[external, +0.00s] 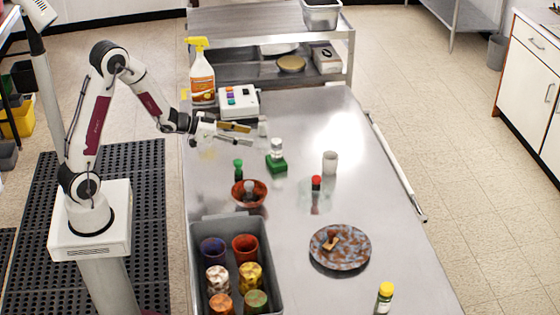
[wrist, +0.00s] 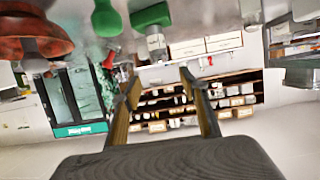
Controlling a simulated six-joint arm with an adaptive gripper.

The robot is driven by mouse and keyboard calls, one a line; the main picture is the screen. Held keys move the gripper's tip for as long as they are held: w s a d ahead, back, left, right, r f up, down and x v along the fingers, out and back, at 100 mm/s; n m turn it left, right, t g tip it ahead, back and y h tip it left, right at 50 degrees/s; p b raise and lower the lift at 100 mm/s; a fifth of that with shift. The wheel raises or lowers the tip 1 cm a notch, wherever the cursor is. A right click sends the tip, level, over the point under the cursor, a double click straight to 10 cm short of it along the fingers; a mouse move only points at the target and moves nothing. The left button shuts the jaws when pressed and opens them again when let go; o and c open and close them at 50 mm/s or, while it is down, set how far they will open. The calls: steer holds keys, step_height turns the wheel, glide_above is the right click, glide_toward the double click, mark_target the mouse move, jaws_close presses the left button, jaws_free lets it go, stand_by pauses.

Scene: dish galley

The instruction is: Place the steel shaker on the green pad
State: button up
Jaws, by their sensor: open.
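A small silvery shaker (external: 277,146), which looks like the steel shaker, stands upright on the green pad (external: 278,166) near the middle of the table. The wrist view is upside down; there the shaker (wrist: 157,44) hangs below the green pad (wrist: 150,16), still touching it. My gripper (external: 250,134) is open and empty, to the left of the shaker and a little farther back, apart from it. Its two fingers (wrist: 163,76) show spread in the wrist view with nothing held between them.
A small clear item (external: 262,127) is just beyond my fingertips. A red bowl (external: 260,191), green-topped bottle (external: 238,170), red-capped shaker (external: 316,183) and pale cylinder (external: 330,163) stand nearby. A grey crate of cups (external: 265,250) and a speckled plate (external: 352,262) are nearer the front.

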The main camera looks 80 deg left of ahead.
steer(key=s+d+r+n+g+y, duration=0.1)
steer(key=s+d+r+g+y, duration=0.15)
steer(key=s+r, duration=0.3)
steer(key=s+d+r+g+y, duration=0.1)
steer(key=s+d+r+g, duration=0.1)
steer(key=s+d+r, duration=0.3)
steer(key=s+d+g+h, duration=0.1)
steer(key=s+d, duration=0.3)
steer(key=s, duration=0.3)
steer(key=s+d+g+h, duration=0.1)
steer(key=s+d, duration=0.2)
steer(key=s, duration=0.4)
steer(key=s+d+f+g+h, duration=0.1)
steer(key=s+d, duration=0.3)
steer(key=s, duration=0.4)
steer(key=shift+d+m+g, duration=0.3)
steer(key=shift+m+g, duration=0.05)
steer(key=shift+m, duration=0.05)
